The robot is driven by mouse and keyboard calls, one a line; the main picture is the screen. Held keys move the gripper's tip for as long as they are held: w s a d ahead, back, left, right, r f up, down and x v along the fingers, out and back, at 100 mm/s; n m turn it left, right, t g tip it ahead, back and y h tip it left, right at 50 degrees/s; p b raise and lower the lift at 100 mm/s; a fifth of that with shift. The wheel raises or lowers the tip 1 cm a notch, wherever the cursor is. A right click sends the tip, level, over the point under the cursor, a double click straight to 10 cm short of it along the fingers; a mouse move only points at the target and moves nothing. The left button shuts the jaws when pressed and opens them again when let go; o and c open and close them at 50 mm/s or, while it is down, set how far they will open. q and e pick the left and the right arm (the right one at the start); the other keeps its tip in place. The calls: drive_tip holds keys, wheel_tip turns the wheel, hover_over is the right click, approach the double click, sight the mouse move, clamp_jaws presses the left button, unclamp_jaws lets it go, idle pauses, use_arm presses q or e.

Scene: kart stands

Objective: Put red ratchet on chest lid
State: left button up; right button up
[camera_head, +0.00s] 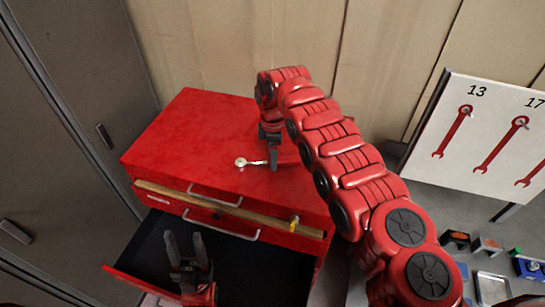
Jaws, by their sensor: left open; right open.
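The red chest stands against the back wall, and its flat red lid (190,125) is in clear view. A small ratchet with a round metallic head (241,162) is at the lid's surface, its thin handle pointing right to my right gripper. Its red part, if any, is hidden or too small to tell. My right gripper (273,163) is open and points down at the handle's right end; whether it touches the handle I cannot tell. My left gripper (184,240) is open and empty over the open dark drawer (255,270).
A wooden strip with a yellow-handled item (294,223) runs along the chest's front edge. A white board with printed wrenches (480,135) stands at right, above a table with small coloured parts (488,245). Grey cabinets (75,100) stand close at left.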

drive_tip(key=r+b, duration=0.2)
drive_tip(key=r, duration=0.1)
drive_tip(key=r+b, duration=0.1)
drive_tip(key=r, duration=0.1)
drive_tip(key=shift+a+r, duration=0.25)
drive_tip(key=r+p, duration=0.1)
drive_tip(key=r, duration=0.2)
drive_tip(key=r+p, duration=0.1)
drive_tip(key=r, duration=0.1)
drive_tip(key=shift+s+d+r, duration=0.1)
drive_tip(key=shift+d+r, duration=0.1)
drive_tip(key=shift+r, duration=0.2)
